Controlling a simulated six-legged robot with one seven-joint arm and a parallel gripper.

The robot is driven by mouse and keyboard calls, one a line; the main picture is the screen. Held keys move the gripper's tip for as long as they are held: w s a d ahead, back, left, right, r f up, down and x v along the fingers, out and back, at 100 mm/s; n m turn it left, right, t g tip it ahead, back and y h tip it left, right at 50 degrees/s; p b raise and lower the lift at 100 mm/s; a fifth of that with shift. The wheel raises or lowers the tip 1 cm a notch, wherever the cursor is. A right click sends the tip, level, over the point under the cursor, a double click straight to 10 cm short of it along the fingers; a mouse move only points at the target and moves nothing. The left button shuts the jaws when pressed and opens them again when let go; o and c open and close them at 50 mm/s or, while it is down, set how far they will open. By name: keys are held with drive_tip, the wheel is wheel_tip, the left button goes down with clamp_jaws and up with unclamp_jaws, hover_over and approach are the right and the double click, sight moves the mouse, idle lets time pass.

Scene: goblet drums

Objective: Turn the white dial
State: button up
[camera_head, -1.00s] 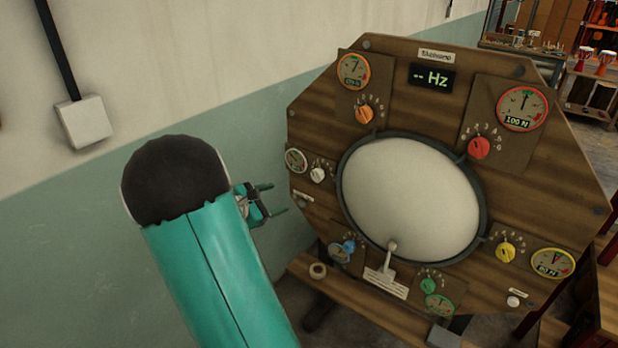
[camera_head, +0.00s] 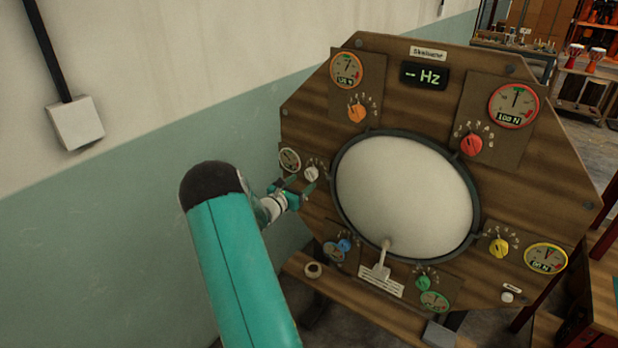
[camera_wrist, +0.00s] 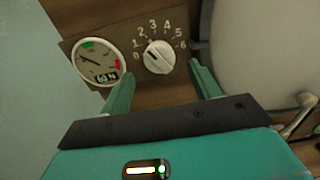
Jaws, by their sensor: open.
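The white dial (camera_head: 311,174) sits on the left side of the wooden panel (camera_head: 400,110). In the wrist view the white dial (camera_wrist: 158,57) shows its dark pointer mark turned to the upper left, near the 1 on a scale from 0 to 6. My gripper (camera_head: 299,187) is open and empty, close to the panel at the dial. In the wrist view my gripper's (camera_wrist: 162,80) two teal fingers point at the panel, one on each side of the dial's lower part, with gaps to it. Whether the fingertips reach the dial's depth is unclear.
A round gauge (camera_wrist: 100,62) reading about 63 N is left of the dial. The large white drumhead (camera_head: 405,195) with its dark rim is close on the right. A blue dial (camera_head: 344,245) is below. The wall is at the left.

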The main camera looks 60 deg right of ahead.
sight(309, 176)
drive_tip(key=d, duration=0.5)
drive_tip(key=shift+s+d, duration=0.1)
drive_tip(key=shift+s, duration=0.3)
drive_tip(key=c, duration=0.9)
